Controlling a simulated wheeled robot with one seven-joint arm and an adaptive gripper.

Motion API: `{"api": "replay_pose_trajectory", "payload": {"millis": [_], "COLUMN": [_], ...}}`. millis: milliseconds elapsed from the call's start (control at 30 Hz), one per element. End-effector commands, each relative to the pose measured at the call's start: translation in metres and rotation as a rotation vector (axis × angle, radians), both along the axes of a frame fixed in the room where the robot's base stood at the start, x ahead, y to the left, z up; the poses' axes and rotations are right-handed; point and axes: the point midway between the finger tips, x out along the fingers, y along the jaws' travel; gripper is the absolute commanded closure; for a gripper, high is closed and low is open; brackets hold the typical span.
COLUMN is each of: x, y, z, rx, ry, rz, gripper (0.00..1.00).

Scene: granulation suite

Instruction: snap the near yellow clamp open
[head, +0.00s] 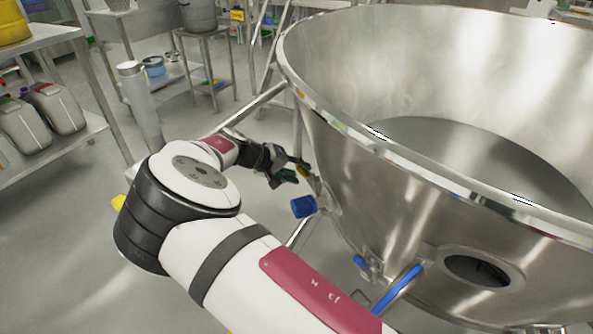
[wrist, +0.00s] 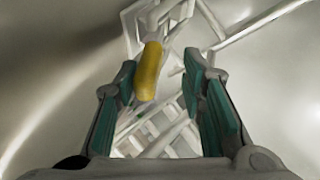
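The yellow clamp (wrist: 149,71) shows in the wrist view as a rounded yellow handle on a pale metal bracket. It lies ahead of my gripper (wrist: 163,82), toward the left finger. My gripper is open, with its green-padded fingers spread on either side; I cannot tell whether the left finger touches the handle. In the head view my gripper (head: 289,172) is at the left flank of the big steel bowl (head: 360,165). A small bit of yellow (head: 302,169) shows beside its fingertips, mostly hidden.
A blue knob (head: 303,206) sticks out of the bowl just below my gripper. A blue-handled lever (head: 398,289) and a round port (head: 478,270) are lower on the bowl. A steel frame stands behind. Shelving with jugs (head: 55,108) is at the left, with open floor between.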

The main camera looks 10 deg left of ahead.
Motion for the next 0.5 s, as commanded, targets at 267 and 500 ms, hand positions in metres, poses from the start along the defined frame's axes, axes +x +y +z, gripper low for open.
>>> {"api": "replay_pose_trajectory", "payload": {"millis": [267, 500], "x": [-0.012, -0.031], "y": [0.016, 0.036], "z": [0.016, 0.040], "rx": [0.004, 0.002], "ry": [-0.002, -0.001], "rz": [0.005, 0.003], "gripper": [0.65, 0.65]}}
